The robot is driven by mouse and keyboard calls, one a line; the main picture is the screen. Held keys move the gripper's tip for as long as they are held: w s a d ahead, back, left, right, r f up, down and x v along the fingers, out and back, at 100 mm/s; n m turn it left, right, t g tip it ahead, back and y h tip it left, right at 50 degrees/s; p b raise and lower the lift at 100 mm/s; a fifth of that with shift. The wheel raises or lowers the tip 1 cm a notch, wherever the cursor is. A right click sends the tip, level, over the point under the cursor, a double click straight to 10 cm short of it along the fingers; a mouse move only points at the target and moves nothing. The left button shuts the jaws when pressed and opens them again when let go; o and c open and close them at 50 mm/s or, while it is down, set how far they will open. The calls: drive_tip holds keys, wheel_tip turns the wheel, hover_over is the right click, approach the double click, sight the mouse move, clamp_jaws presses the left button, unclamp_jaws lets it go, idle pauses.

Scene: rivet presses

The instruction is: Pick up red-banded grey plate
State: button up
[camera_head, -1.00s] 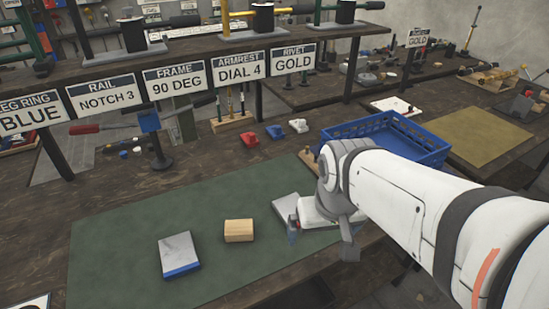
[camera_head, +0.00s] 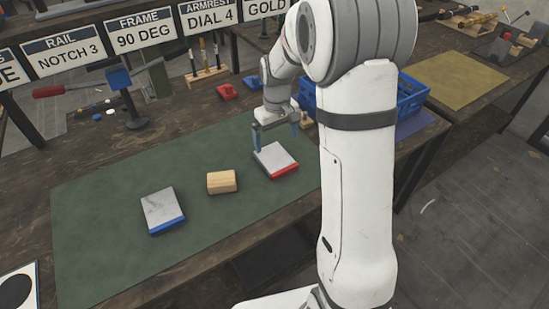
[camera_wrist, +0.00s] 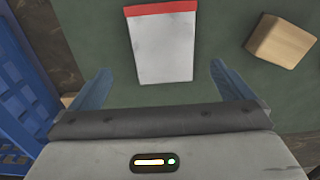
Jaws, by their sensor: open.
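The red-banded grey plate (camera_head: 272,160) lies flat on the green mat, with its red band along the edge nearer the camera. In the wrist view the plate (camera_wrist: 163,48) sits ahead of and between the fingers, its red band at the top. My gripper (camera_head: 276,135) is open and empty above the plate's far side in the head view. In the wrist view my gripper's two blue fingers (camera_wrist: 160,86) are spread wider than the plate, one towards each side. I cannot tell the exact height above the plate.
A wooden block (camera_head: 221,182) and a blue-banded grey plate (camera_head: 162,210) lie on the green mat (camera_head: 110,265) to the left. A blue crate (camera_head: 411,96) stands to the right, partly behind my arm. A red part (camera_head: 227,91) sits behind the mat.

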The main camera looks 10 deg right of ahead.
sight(275, 158)
drive_tip(key=f, duration=0.7)
drive_tip(key=shift+s+a+f, duration=0.1)
drive_tip(key=shift+a+f, duration=0.1)
drive_tip(key=shift+c, duration=0.6)
drive_tip(key=c, duration=1.2)
drive_tip(key=shift+c, duration=0.2)
